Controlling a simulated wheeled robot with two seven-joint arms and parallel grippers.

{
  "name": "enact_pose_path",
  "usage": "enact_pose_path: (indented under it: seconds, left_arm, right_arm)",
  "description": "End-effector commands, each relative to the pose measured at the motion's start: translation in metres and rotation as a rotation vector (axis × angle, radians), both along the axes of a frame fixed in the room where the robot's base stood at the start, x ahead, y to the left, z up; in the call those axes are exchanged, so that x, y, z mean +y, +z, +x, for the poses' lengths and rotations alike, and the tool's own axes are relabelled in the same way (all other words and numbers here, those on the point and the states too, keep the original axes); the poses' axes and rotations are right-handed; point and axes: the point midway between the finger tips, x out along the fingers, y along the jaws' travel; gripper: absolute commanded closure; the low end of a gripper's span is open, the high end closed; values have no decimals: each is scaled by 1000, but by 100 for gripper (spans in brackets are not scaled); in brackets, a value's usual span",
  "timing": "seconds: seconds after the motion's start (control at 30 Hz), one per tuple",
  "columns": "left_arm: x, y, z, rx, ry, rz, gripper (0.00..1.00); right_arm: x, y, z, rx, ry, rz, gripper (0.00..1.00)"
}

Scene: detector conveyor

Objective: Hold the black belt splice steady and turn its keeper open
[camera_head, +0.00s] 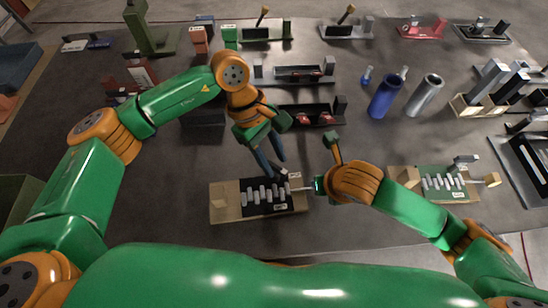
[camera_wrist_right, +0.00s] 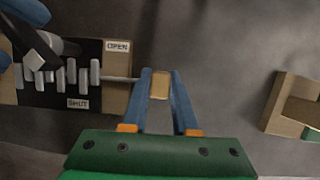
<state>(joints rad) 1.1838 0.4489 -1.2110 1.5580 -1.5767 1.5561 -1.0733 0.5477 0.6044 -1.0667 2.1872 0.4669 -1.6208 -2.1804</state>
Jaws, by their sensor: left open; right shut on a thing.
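The black belt splice (camera_head: 262,205) sits on a wooden base (camera_head: 224,208) near the front of the table. Its row of pale metal teeth also shows in the right wrist view (camera_wrist_right: 59,79). OPEN (camera_wrist_right: 117,46) and SHUT (camera_wrist_right: 78,103) labels flank the thin rod (camera_wrist_right: 118,79). My right gripper (camera_wrist_right: 160,72) is shut on the wooden knob (camera_wrist_right: 160,86) at the rod's end; in the head view the right gripper (camera_head: 314,187) is beside the splice. My left gripper (camera_head: 274,169) is open just above the splice's back edge; contact cannot be told.
A similar green splice (camera_head: 432,192) stands to the right with its own wooden knob (camera_head: 492,180). Blue (camera_head: 385,96) and grey (camera_head: 425,95) cylinders stand behind it. Black trays (camera_head: 310,116) lie behind my left gripper. Bare table lies left of the splice.

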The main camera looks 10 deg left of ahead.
Motion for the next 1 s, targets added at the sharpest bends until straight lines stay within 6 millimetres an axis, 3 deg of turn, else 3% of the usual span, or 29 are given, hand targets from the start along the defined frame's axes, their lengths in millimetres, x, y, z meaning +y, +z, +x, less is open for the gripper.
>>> enact_pose_path:
  seconds: [0.33, 0.5, 1.0]
  left_arm:
    - [-3, -8, -2, -1, 0, 0, 56]
    - [-3, -8, -2, -1, 0, 0, 100]
    - [-2, -8, -2, -1, 74, 1, 100]
  right_arm:
    - [0, 0, 0, -1, 0, 0, 100]
    - [0, 0, 0, -1, 0, 0, 100]
    - [0, 0, 0, 0, 0, 1, 100]
